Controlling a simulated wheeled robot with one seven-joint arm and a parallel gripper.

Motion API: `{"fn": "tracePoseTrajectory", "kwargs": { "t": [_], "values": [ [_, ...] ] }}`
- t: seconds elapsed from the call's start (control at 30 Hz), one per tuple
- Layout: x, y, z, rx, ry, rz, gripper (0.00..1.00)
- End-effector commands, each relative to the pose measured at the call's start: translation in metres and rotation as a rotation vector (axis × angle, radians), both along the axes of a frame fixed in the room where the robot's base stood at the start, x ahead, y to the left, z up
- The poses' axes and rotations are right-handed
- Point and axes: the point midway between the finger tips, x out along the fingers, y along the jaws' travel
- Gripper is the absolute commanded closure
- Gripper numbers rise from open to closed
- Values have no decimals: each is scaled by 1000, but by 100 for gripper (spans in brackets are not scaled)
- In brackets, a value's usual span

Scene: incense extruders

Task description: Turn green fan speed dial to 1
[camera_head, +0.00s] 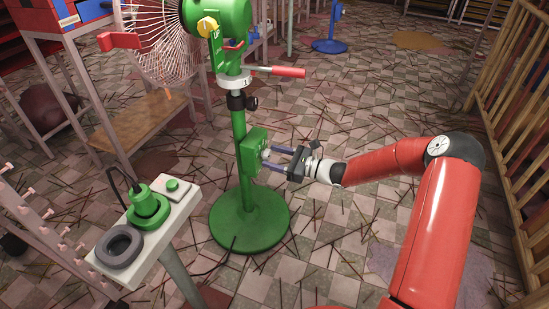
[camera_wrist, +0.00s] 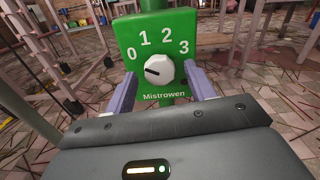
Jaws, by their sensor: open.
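The green fan (camera_head: 249,222) stands on a round base, with a green control box (camera_head: 250,152) on its pole. In the wrist view the box (camera_wrist: 140,27) carries the numbers 0, 1, 2 and 3 in an arc. Below them sits a round white dial (camera_wrist: 160,72). The dial's dark mark points left, towards the 0. My gripper (camera_head: 271,158) faces the front of the box. In the wrist view my gripper (camera_wrist: 161,76) is open, with one purple finger on each side of the dial. A gap shows between each finger and the dial.
A white stand (camera_head: 184,222) with a green plug-like piece and a grey ring is at the left. A red handle (camera_head: 288,72) sticks out above the box. A wooden railing (camera_head: 505,75) runs along the right. Thin sticks litter the tiled floor.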

Motion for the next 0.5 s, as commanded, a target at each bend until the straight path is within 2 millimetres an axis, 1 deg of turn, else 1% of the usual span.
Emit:
{"fn": "tracePoseTrajectory", "kwargs": {
  "t": [0.1,0.3,0.5],
  "values": [
    [1,3,0,0,-1,0,45],
    [1,3,0,0,-1,0,45],
    [1,3,0,0,0,0,71]
  ]
}}
